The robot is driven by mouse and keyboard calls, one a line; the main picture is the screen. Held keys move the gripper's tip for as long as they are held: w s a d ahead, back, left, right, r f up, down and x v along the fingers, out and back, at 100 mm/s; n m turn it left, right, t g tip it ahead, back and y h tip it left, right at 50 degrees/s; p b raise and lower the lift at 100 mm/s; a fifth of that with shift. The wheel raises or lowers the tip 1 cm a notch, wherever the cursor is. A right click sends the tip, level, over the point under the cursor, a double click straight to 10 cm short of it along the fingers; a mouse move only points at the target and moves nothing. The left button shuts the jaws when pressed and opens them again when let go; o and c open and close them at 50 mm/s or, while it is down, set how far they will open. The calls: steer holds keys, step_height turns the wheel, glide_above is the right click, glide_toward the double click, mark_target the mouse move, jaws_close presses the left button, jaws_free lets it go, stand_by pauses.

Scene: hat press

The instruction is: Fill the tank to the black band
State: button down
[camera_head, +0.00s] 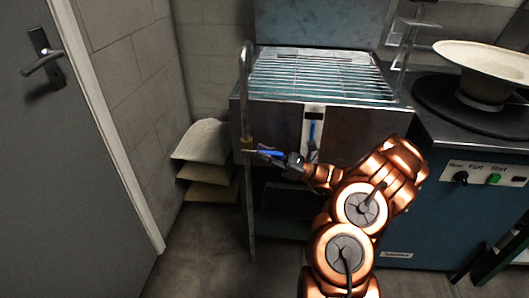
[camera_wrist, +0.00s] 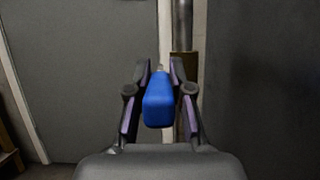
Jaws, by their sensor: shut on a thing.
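The steel tank (camera_head: 275,117) has a grille on top and a pale gauge (camera_head: 306,140) on its front. The gauge carries a black band (camera_head: 314,116) near its top; a narrow blue column (camera_head: 312,132) shows below it, its top seeming close under the band. A vertical pipe (camera_head: 247,90) with a hooked top stands at the tank's left, with a brass valve (camera_head: 246,143). My gripper (camera_head: 278,155) is shut on the valve's blue lever handle (camera_head: 268,153). In the wrist view, the blue handle (camera_wrist: 158,100) sits between both fingers. I cannot see whether water runs.
Cushion-like slabs (camera_head: 203,142) are stacked left of the pipe. A grey door (camera_head: 35,150) is at far left. At right a counter holds a pale hat (camera_head: 485,65) on a black disc, above a control panel (camera_head: 485,178).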

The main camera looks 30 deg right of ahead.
steer(key=c, duration=1)
jaws_free()
steer(key=shift+c, duration=0.2)
steer(key=v, duration=0.7)
steer(key=shift+s+d+f, duration=0.2)
